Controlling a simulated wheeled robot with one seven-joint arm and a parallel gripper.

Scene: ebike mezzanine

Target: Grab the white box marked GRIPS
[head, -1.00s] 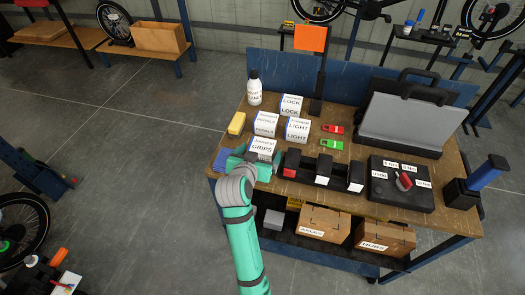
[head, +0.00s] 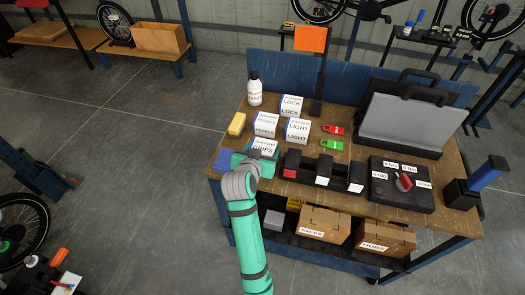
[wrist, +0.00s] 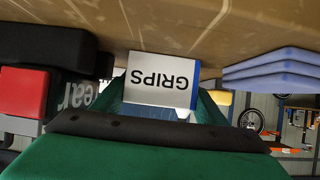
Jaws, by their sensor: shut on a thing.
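The white box marked GRIPS (head: 265,145) is near the front left of the workbench, its lower part hidden behind my gripper in the head view. In the wrist view the GRIPS box (wrist: 160,84) appears upside down, with a blue band at one edge. My green gripper (head: 258,157) is at the box, with a finger on each side of it. The jaws are shut on the box. I cannot tell whether the box is clear of the bench top.
White boxes marked LIGHT (head: 298,130) and LOCK (head: 291,105), plus another white box (head: 265,124), stand close behind. A black bin row (head: 323,170) is right of my gripper. Blue pads (head: 226,160) lie left, near a yellow block (head: 237,124).

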